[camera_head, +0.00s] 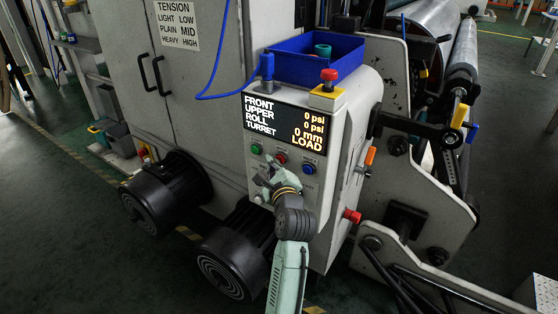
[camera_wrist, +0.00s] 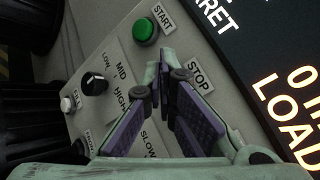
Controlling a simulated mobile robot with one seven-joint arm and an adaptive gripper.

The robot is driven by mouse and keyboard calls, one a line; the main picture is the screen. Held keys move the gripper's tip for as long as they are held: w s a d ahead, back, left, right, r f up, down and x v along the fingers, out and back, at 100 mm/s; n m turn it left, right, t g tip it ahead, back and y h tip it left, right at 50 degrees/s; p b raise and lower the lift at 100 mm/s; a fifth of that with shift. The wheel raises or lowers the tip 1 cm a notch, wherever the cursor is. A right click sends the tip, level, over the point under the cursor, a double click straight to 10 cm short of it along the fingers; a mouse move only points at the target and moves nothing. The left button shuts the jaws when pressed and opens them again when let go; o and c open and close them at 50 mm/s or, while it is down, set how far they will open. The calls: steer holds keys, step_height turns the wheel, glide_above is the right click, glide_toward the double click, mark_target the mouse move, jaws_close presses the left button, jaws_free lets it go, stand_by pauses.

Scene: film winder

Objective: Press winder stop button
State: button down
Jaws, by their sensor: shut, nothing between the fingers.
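The winder's control panel (camera_head: 292,172) is on the front of the grey machine, below a lit display. The red stop button (camera_head: 281,158) sits between a green button and a blue button. In the wrist view the STOP label (camera_wrist: 199,77) is readable, but the stop button is hidden behind my fingers. My gripper (camera_head: 268,166) is in front of the panel, with its tips close to the red button; I cannot tell whether they touch it. In the wrist view my gripper (camera_wrist: 158,68) is shut and empty, tips beside the STOP label.
The green start button (camera_wrist: 146,31) is just left of my fingertips. A black selector knob (camera_wrist: 95,80) and a white button (camera_wrist: 68,104) are lower on the panel. A red mushroom button (camera_head: 329,76) and a blue bin (camera_head: 300,65) sit on top. Black motors (camera_head: 165,192) stand left.

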steer(key=shift+w+d, duration=0.3)
steer(key=shift+w, duration=0.05)
stand_by(0.4)
stand_by(0.3)
steer(key=shift+s+a+p, duration=0.45)
steer(key=shift+s+a, duration=0.1)
steer(key=shift+s, duration=0.2)
steer(key=shift+s+a+p, duration=0.35)
steer(key=shift+s+a, duration=0.4)
steer(key=shift+s, duration=0.3)
steer(key=shift+s+a+p, duration=0.35)
steer(key=shift+s+a, duration=0.4)
steer(key=shift+s, duration=0.25)
stand_by(0.9)
